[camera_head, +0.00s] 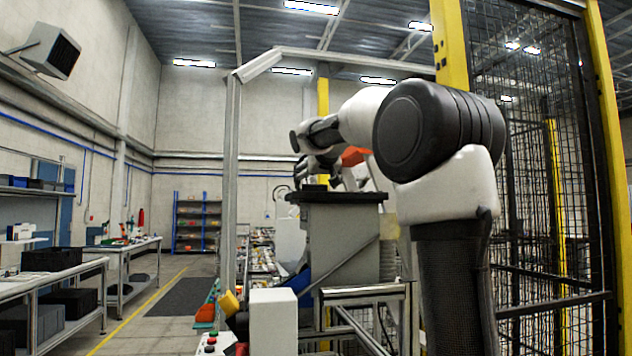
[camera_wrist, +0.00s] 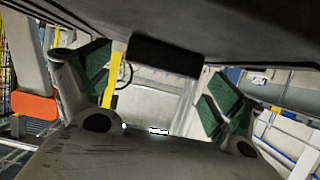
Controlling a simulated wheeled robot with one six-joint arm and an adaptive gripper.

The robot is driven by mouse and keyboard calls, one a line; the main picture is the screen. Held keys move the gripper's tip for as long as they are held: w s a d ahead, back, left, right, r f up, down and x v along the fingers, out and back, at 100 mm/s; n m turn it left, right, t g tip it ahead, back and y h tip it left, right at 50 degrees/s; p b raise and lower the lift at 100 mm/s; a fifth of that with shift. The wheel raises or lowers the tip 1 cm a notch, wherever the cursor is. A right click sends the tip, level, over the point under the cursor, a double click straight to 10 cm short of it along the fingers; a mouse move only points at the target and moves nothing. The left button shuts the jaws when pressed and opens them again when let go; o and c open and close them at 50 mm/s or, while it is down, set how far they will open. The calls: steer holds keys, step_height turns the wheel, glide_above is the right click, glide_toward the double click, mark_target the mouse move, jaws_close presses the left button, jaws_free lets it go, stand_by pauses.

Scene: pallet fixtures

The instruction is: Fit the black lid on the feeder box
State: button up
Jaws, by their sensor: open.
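The feeder box (camera_head: 340,240) is a grey hopper with slanted sides, in the middle of the head view. The black lid (camera_head: 350,197) lies across its top and looks level; how its edges meet the rim is too small to tell. In the wrist view the lid (camera_wrist: 235,28) is the dark plate across the top, with a black block-like handle (camera_wrist: 165,57) on it. My gripper (camera_head: 312,175) is just above the lid. Its green finger pads stand wide apart in the wrist view (camera_wrist: 160,80), one on each side of the handle, with gaps showing. It is open and holds nothing.
A grey post (camera_head: 229,180) stands left of the box, and a yellow-framed mesh fence (camera_head: 540,150) is at the right. A metal frame (camera_head: 365,292) and a white box (camera_head: 273,318) are in front. Workbenches (camera_head: 130,245) stand at the left beside open floor.

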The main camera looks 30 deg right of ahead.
steer(key=shift+r, duration=0.1)
steer(key=shift+r, duration=0.35)
steer(key=v, duration=1.2)
steer(key=shift+f, duration=0.15)
steer(key=s+a+f+n+g+y, duration=0.1)
steer(key=s+a+f+g, duration=0.1)
steer(key=s+f, duration=0.8)
steer(key=s+a+f+n+g+y, duration=0.1)
steer(key=s+f+g, duration=0.3)
steer(key=s+f, duration=0.6)
steer(key=s+a+f+n+g+y, duration=0.1)
steer(key=s+a+f, duration=0.3)
steer(key=s+f, duration=0.6)
step_height(320, 180, down, 12)
steer(key=shift+r+g+y, duration=0.1)
steer(key=shift+g+y, duration=0.3)
steer(key=shift+g, duration=0.5)
steer(key=shift+w, duration=0.1)
